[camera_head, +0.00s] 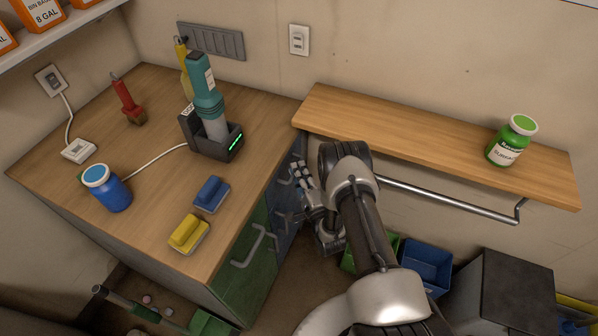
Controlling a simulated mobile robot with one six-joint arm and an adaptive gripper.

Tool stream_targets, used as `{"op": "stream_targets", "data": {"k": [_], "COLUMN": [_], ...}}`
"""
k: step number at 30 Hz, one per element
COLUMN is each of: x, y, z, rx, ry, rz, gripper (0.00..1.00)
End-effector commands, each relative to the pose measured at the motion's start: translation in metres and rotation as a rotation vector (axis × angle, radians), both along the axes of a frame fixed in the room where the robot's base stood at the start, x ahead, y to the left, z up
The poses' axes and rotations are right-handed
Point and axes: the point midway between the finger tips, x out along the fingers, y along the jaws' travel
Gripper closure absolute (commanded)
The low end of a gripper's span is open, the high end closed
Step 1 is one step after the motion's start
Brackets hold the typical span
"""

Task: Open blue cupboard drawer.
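The blue cupboard front (285,217) is beyond the green front, below the wooden counter. It is seen at a steep angle, and my arm hides part of it. A light handle (283,179) shows on it near the top. It looks closed, with no clear gap visible. My gripper (301,176) is close in front of the blue front, with its fingers near the handle. I cannot tell whether they touch it or how far apart they are.
The green front (248,268) with a grey handle is nearer. The counter (150,160) holds a teal device in a dock, sponges and a blue jar. A wall shelf (420,135) with a rail is at right. Blue (428,265) and green bins and a dark box (505,295) stand below.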

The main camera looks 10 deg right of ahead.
Motion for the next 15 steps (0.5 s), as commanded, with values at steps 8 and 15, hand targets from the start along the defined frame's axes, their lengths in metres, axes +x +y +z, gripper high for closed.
{"op": "stream_targets", "data": {"k": [8, 15], "x": [0.0001, 0.0002], "y": [0.0, -0.0001], "z": [0.0001, 0.0002], "rx": [0.0, 0.0], "ry": [0.0, -0.001], "rz": [0.0, 0.0], "gripper": [1.0, 1.0]}}
